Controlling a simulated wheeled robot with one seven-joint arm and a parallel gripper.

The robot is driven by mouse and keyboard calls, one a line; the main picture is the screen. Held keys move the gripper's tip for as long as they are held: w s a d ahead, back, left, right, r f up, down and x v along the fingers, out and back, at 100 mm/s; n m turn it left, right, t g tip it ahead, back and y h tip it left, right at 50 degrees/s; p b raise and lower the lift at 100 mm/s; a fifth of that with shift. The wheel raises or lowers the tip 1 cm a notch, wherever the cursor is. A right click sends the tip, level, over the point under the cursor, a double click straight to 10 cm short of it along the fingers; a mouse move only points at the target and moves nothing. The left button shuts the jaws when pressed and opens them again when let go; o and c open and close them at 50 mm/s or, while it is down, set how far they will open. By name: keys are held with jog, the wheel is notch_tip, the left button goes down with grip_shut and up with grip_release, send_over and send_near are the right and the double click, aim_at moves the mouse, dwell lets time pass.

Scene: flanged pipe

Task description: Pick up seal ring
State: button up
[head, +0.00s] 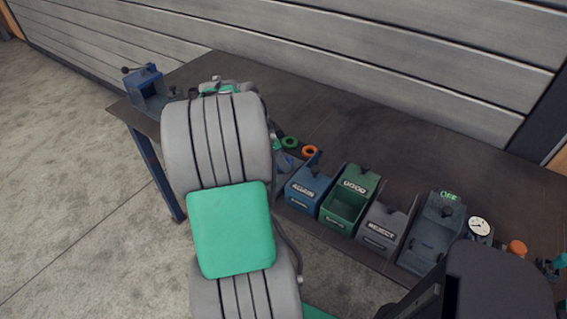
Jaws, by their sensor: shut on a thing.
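A green ring (290,142) lies on the dark workbench, just right of my arm. An orange ring (310,150) lies close to its right. I cannot tell whether either one is the seal ring. Another small green thing (277,145) is partly covered by my arm. My arm fills the middle left of the head view and reaches over the bench. My gripper's fingers are hidden behind it, so I cannot see what is between them.
A blue vise (146,88) stands at the bench's left end. Blue (302,198), green (342,212) and grey REJECT (377,239) bins line the front edge. A tester marked OFF (430,243) and a dial gauge (479,227) stand further right. The bench behind the bins is clear.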

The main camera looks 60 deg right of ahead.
jog(key=c, duration=0.4)
jog(key=shift+r, duration=0.1)
jog(key=shift+r, duration=0.2)
notch_tip(320, 180, up, 2)
jog(key=shift+r, duration=0.25)
jog(key=w+a+r+p, duration=0.1)
jog(key=a+r, duration=0.3)
jog(key=w+a+r+p, duration=0.1)
jog(key=a+r, duration=0.3)
jog(key=a, duration=0.1)
jog(key=w+a+r+p, duration=0.1)
jog(key=w+a+r, duration=0.1)
jog(key=a+r, duration=0.2)
jog(key=shift+a+r, duration=0.2)
jog(key=shift+r, duration=0.2)
